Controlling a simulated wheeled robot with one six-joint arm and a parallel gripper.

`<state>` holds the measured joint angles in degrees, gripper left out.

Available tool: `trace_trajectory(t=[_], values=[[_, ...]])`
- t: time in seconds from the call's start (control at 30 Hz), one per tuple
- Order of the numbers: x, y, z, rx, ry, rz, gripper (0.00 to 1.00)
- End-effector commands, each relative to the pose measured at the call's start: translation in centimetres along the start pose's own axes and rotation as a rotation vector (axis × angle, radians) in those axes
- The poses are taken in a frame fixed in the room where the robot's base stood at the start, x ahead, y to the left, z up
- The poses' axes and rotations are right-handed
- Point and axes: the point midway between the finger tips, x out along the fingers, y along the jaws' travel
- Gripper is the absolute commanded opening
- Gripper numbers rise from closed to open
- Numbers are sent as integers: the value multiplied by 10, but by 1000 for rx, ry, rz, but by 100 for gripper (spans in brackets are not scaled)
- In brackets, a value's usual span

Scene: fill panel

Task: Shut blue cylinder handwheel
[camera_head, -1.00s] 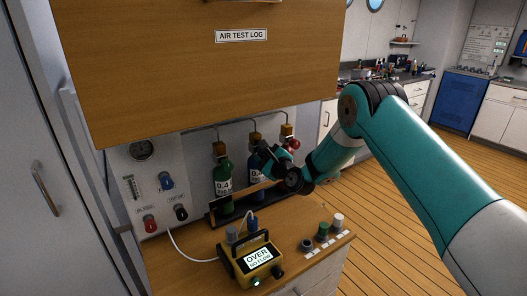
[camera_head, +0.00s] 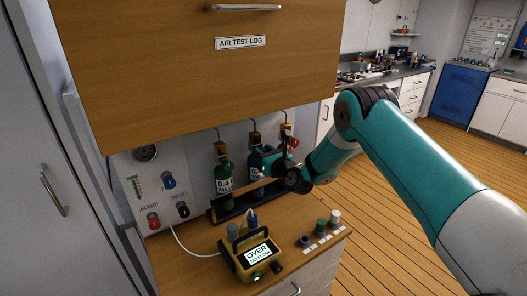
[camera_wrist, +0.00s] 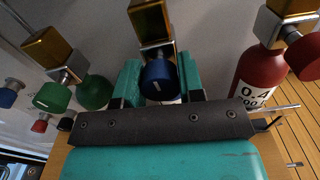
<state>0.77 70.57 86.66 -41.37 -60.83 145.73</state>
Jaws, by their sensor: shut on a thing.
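The blue cylinder (camera_head: 255,164) stands in the rack between the green cylinder (camera_head: 223,173) and the red one, with a brass valve block on top.
The green handwheel (camera_wrist: 52,97) and red cylinder (camera_wrist: 262,77) flank my gripper closely. A wooden cabinet (camera_head: 180,75) overhangs the rack. A yellow meter (camera_head: 254,257) reading OVER and several knobs (camera_head: 320,228) stand on the counter in front.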

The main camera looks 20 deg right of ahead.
Motion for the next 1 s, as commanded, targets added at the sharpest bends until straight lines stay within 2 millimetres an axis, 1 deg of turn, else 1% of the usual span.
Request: trace_trajectory(t=[0.3, 0.73, 0.77, 0.8, 0.83, 0.87, 1.0], values=[[0, -2, -1, 77, 1, -3, 12], [-1, -2, -1, 84, 2, -3, 12], [-1, -2, -1, 84, 2, -3, 42], [-1, -1, -1, 84, 2, -3, 52], [0, -1, -1, 84, 2, -2, 58], [0, -1, -1, 84, 2, -2, 60], [0, 0, -1, 84, 1, -1, 60]])
